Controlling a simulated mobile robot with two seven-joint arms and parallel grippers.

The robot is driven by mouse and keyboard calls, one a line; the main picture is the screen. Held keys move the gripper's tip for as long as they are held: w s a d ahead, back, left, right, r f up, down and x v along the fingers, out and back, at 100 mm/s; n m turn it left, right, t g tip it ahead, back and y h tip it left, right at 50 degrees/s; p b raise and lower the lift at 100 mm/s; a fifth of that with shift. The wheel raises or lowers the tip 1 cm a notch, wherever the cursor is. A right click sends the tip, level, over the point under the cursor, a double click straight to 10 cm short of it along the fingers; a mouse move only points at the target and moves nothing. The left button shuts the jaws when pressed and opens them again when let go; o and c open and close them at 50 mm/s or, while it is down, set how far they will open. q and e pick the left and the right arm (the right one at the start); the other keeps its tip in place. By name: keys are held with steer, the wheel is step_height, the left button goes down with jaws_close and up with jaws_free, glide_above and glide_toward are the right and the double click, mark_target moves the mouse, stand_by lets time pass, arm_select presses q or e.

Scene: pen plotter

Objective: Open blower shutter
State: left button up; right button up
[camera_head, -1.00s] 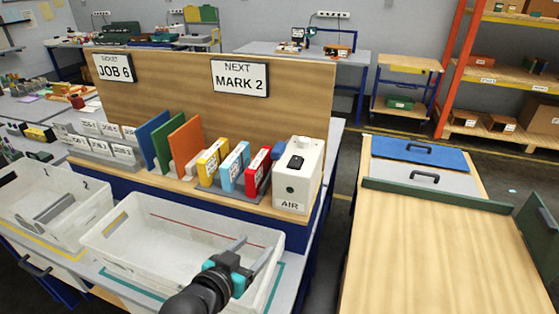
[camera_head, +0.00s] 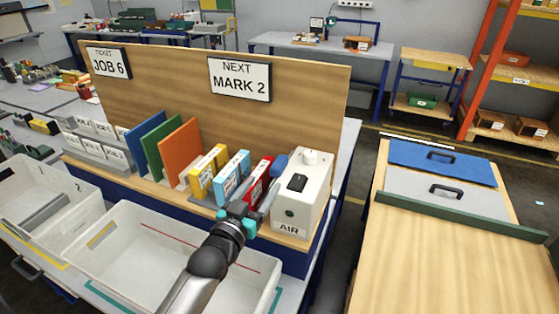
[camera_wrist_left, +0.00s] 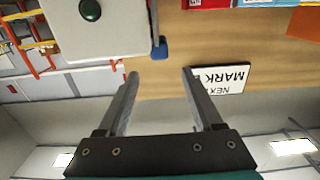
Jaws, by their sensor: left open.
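The blower is a white box marked AIR (camera_head: 290,212), with a black part and a white knob on top and a dark green button on its front. In the left wrist view, which is upside down, the blower (camera_wrist_left: 100,32) shows its green button. A blue tab (camera_head: 278,164) sits at the blower's left side; in the wrist view the blue tab (camera_wrist_left: 160,49) is on a thin dark strip along that side. My left gripper (camera_head: 263,190) is open and empty beside the blower. In the wrist view its fingertips (camera_wrist_left: 160,75) are spread, with the tab ahead, between their lines.
Yellow, light blue and red boxes (camera_head: 257,182) stand left of the blower, close to my gripper. The wooden backboard (camera_head: 310,92) with the MARK 2 sign (camera_head: 240,79) rises behind. A white bin (camera_head: 130,262) lies in front, below my arm.

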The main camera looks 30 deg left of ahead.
mark_target(279, 161)
arm_select(q)
steer(key=w, duration=0.9)
steer(key=shift+a, duration=0.25)
steer(key=shift+w, duration=1)
arm_select(e)
steer(key=shift+w+a+f, duration=0.15)
steer(key=shift+w+a, duration=0.1)
steer(key=shift+w, duration=0.6)
arm_select(q)
jaws_close()
arm_select(e)
steer(key=shift+s+d, duration=0.1)
steer(key=shift+s, duration=0.05)
